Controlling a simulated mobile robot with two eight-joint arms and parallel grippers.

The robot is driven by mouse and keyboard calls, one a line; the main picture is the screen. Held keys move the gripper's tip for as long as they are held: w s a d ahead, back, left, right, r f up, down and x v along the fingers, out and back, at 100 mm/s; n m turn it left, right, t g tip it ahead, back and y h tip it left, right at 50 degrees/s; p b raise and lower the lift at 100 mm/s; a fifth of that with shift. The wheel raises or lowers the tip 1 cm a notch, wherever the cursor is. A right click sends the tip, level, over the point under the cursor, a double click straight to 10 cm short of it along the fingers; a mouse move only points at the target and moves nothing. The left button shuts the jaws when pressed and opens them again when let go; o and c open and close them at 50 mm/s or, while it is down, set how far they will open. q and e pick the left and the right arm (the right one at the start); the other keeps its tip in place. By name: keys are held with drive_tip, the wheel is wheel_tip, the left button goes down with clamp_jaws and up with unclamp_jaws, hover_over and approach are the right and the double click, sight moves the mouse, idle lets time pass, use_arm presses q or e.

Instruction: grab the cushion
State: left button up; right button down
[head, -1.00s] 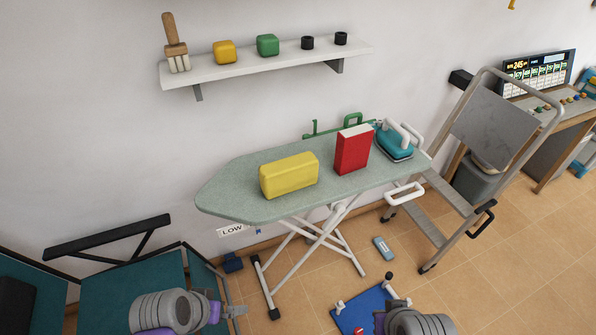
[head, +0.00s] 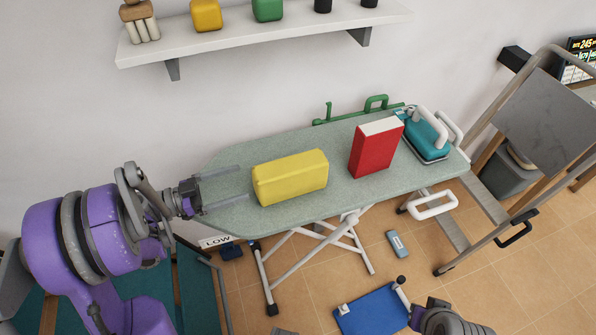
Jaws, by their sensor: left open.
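The cushion (head: 290,178) is a yellow, rounded block lying on the pale green ironing board (head: 225,163), left of its middle. My left gripper (head: 243,184) reaches in from the left over the board's narrow end. Its two grey fingers are apart and point right at the cushion's left end, with nothing between them. A small gap shows between fingertips and cushion. My right arm (head: 452,321) shows only in part at the bottom edge, and its fingers cannot be made out.
A red box (head: 376,150) stands right of the cushion, then a teal iron (head: 427,138). A white shelf (head: 240,36) with several items hangs above. A stepladder (head: 545,110) stands at the right. A blue panel (head: 372,311) lies on the floor.

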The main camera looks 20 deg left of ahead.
sight(276, 171)
use_arm(q)
drive_tip(key=p+x, duration=0.1)
drive_tip(key=x, duration=1)
drive_tip(key=c, duration=1.3)
